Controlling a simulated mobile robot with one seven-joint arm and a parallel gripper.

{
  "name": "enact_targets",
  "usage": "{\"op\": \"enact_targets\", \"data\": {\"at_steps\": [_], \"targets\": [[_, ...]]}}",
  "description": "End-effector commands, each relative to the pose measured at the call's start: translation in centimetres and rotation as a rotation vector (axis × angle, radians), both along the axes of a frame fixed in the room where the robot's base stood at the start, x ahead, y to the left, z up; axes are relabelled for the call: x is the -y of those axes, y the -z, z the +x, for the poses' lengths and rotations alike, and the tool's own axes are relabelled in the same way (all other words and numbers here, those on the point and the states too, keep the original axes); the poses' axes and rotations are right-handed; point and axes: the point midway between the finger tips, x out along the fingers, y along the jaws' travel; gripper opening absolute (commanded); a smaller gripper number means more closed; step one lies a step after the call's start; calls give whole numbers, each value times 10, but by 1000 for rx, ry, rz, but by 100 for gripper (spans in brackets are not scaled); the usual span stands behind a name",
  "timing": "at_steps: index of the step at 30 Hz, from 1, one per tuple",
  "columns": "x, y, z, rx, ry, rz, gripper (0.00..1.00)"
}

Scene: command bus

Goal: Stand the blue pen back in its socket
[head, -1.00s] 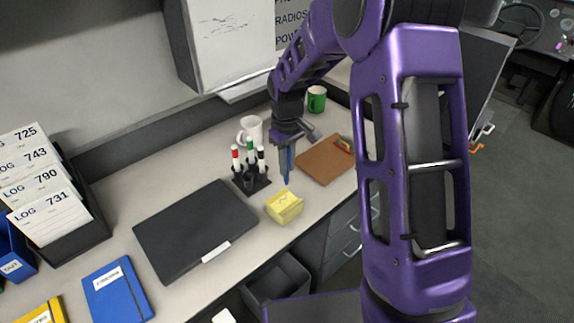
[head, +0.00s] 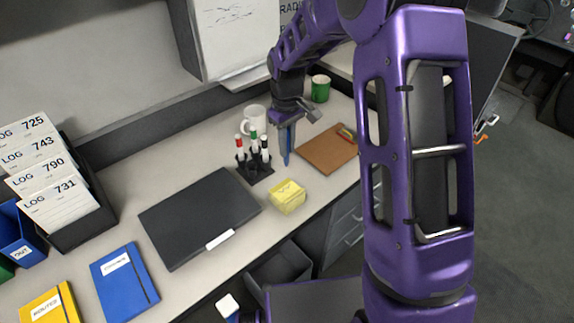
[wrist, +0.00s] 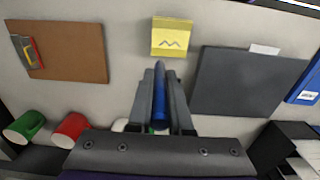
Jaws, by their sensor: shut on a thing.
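My gripper (head: 288,128) is shut on the blue pen (head: 287,150) and holds it upright above the desk, just right of the pen holder. In the wrist view the pen (wrist: 160,105) runs between the two fingers (wrist: 160,90). The dark pen holder (head: 256,174) stands on the desk with red-, green- and black-capped white markers in it. Its front socket looks empty in the head view. In the wrist view the holder is hidden behind my gripper.
A brown clipboard (head: 328,150) lies right. A white mug (head: 254,120) stands behind the holder, with a green mug (head: 320,88) farther back.

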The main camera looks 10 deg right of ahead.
Motion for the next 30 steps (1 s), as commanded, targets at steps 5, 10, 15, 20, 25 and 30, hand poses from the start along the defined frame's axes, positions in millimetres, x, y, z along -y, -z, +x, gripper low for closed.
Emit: {"op": "enact_targets", "data": {"at_steps": [5, 10, 15, 20, 25, 30], "targets": [[-34, -2, 25, 1, -7, 2, 0], [-68, -5, 47, 1, -6, 1, 0], [-91, -8, 59, -1, -2, 0, 0], [-99, -8, 62, -1, 1, 0, 0], [-99, -3, 62, -2, 1, 0, 0], [-99, 6, 62, -2, 1, 0, 0]]}}
